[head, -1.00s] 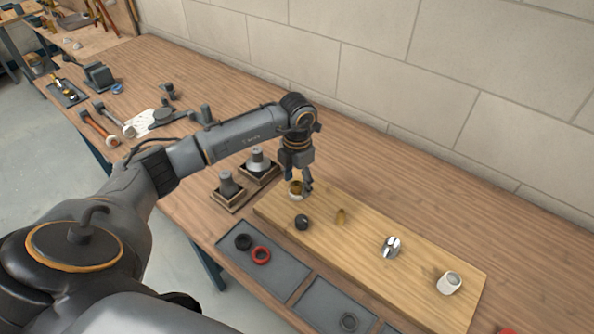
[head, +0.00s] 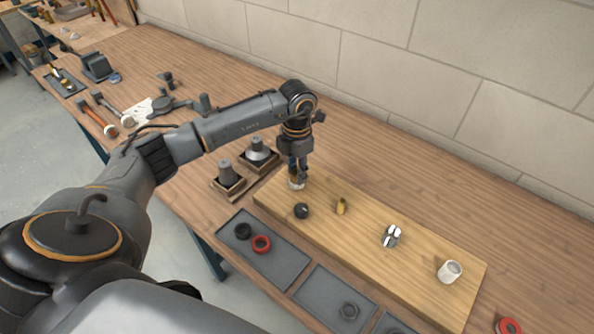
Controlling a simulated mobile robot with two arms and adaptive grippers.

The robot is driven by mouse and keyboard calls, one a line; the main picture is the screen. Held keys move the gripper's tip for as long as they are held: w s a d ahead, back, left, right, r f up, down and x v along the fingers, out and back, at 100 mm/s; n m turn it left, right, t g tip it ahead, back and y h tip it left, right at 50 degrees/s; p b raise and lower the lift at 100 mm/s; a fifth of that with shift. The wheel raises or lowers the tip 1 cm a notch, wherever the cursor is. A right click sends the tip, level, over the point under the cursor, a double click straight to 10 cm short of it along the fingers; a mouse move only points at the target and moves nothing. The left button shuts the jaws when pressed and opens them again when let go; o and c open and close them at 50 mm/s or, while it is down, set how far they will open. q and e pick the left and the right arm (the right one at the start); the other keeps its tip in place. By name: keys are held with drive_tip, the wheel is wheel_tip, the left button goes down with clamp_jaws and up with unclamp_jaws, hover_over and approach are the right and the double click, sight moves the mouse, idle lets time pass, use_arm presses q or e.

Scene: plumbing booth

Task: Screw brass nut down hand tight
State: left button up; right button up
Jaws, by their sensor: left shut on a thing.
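My left gripper (head: 298,177) points down at the far left end of the light wooden board (head: 366,244). It is shut on the brass nut (head: 295,179), which sits on a pale fitting (head: 296,186) standing on the board. The fingers hide much of the nut, so I cannot tell its seating on the fitting. Another small brass piece (head: 341,206) stands on the board to the right. My right gripper does not show.
A black fitting (head: 302,211), a chrome fitting (head: 392,236) and a white fitting (head: 450,271) stand along the board. A grey tray (head: 275,262) in front holds black and red rings (head: 261,244). Two grey tools stand in wooden holders (head: 229,187) to the left. The bench behind is clear.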

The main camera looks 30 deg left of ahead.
use_arm(q)
drive_tip(key=shift+f+m+b, duration=0.15)
drive_tip(key=shift+m+b, duration=1.05)
drive_tip(key=shift+m, duration=1)
drive_tip(key=shift+m+b, duration=1.15)
drive_tip(key=shift+m, duration=0.85)
drive_tip(key=shift+m+b, duration=0.45)
drive_tip(key=shift+m, duration=0.55)
drive_tip(key=shift+f, duration=0.1)
drive_tip(key=shift+m+b, duration=0.75)
drive_tip(key=shift+m, duration=0.75)
drive_tip(key=shift+m+b, duration=0.7)
drive_tip(key=shift+m, duration=0.9)
drive_tip(key=o, duration=1.3)
drive_tip(key=shift+c, duration=0.2)
